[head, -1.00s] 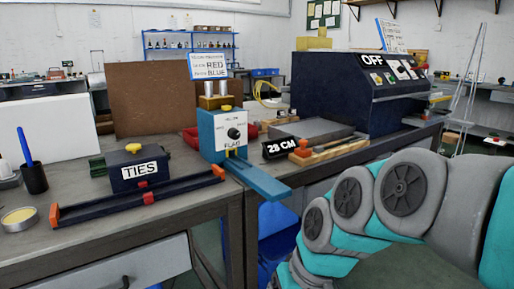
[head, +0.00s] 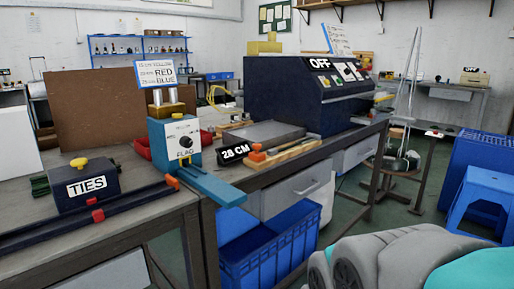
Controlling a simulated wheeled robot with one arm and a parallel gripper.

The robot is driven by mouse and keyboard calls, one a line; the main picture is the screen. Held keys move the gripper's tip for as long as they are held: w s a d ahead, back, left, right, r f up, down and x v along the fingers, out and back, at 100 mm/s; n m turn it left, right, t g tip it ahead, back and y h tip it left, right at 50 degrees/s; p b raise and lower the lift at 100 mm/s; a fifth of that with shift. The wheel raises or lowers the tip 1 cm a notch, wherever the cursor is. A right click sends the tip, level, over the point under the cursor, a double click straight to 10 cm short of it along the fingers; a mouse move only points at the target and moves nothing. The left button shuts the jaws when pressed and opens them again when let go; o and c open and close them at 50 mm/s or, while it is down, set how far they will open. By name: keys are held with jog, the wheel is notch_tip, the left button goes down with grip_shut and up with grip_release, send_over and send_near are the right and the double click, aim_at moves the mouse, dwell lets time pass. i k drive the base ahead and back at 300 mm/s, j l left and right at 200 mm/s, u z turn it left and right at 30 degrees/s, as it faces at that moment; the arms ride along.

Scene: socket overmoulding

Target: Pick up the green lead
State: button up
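I cannot clearly make out a green lead in the head view. A small dark green item (head: 40,185) shows at the left, partly hidden behind the dark blue TIES box (head: 88,187); I cannot tell what it is. A dark green shape (head: 402,162) also shows on the stand at the right, too small to identify. My gripper is not in view; only grey and teal links of my arm show at the bottom right.
The workbench (head: 130,232) holds the blue FLAG device (head: 175,142), a 28 CM block (head: 233,153) and a dark OFF machine (head: 300,95). A blue crate (head: 265,245) stands below. A blue stool (head: 485,200) stands at the right. Some floor between is clear.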

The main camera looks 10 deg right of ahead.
aim_at(272, 152)
jog(key=i+j+z, duration=0.2)
jog(key=z, duration=0.2)
jog(key=i+j+z, duration=0.15)
jog(key=j+z, duration=0.25)
